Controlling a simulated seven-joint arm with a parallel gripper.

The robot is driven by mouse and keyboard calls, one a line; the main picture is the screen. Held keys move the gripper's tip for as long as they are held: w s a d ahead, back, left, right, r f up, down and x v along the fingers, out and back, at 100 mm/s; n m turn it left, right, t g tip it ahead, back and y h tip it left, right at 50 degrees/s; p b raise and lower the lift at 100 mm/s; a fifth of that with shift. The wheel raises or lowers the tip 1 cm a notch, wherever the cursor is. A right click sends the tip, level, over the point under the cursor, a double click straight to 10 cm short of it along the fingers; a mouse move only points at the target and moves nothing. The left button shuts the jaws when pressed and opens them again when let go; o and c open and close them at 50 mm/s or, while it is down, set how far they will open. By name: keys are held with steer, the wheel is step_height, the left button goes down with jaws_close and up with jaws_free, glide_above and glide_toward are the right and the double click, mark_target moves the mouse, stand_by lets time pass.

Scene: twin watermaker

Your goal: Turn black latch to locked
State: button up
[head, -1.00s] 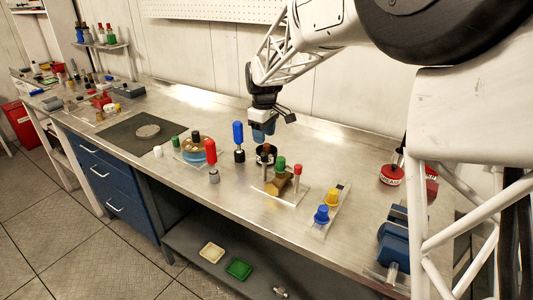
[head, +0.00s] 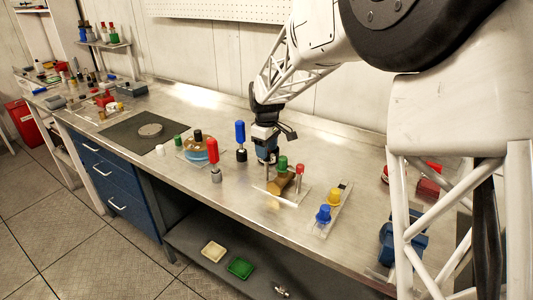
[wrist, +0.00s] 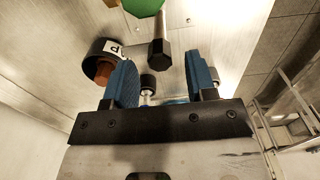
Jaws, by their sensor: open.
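My gripper (head: 267,152) is lowered over the brass-coloured fixture on the bench, at its back left side. In the wrist view, its two blue fingers (wrist: 161,82) are apart. A small black knob (wrist: 148,82) on a bright metal stem shows between them, nearer the left finger, with a visible gap to the right finger. I cannot tell whether this knob is the black latch, nor whether a finger touches it. A larger black cup (wrist: 99,62) with a white label and a brown centre is left of the fingers. My gripper hides the black part in the head view.
A green knob (head: 282,162) and a red-topped post (head: 300,170) stand close to my gripper. A dark hex-ended rod (wrist: 160,50) is just beyond the fingers. Blue (head: 323,213) and yellow (head: 334,195) knobs are to the right. A blue-handled tool (head: 240,135) stands left.

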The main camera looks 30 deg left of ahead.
steer(key=shift+f, duration=0.95)
steer(key=c, duration=0.9)
